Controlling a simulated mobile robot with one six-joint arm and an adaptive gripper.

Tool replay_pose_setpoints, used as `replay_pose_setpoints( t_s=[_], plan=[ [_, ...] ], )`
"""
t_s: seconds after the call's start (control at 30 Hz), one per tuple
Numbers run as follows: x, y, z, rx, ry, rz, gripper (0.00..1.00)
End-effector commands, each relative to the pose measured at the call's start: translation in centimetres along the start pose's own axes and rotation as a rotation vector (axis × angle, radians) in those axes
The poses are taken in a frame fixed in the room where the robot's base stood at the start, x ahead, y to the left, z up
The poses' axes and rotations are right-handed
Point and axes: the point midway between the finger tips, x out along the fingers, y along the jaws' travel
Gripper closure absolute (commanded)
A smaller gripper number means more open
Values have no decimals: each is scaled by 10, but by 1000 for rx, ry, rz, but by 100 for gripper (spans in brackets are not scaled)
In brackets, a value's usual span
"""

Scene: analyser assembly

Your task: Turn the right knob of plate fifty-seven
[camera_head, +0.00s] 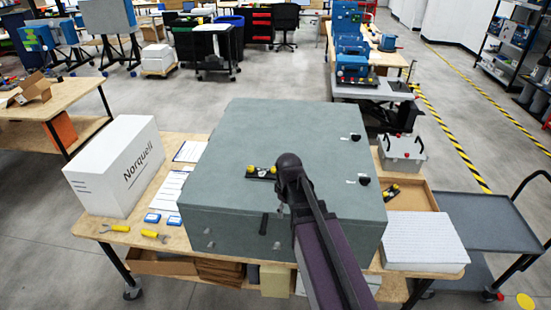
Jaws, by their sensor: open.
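A large grey cabinet (250,135) lies on the wooden table, with its broad face up. Two black knobs sit near the right edge of that face: a far one (355,136) and a near one (364,181). Each has a small pale label to its left, too small to read, so I cannot tell which belongs to plate fifty-seven. My arm rises from the bottom and bends over the cabinet's near edge. My gripper (281,206) points down there, left of the knobs and apart from them. It is open; its fingers are small and partly hidden by the arm.
A yellow-black tool (260,172) lies on the cabinet. A wooden tray (416,198), a white pad (424,236) and a grey case (403,153) are at right, beside a cart (490,222).

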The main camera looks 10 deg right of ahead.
Motion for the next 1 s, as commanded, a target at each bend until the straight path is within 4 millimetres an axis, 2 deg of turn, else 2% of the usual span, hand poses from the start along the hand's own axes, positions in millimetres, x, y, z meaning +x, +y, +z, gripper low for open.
replay_pose_setpoints(
  t_s=[0.03,1.0],
  plan=[
    [-12,8,-11,-68,0,0,29],
    [-121,111,-151,-1576,-1,-13,29]
  ],
)
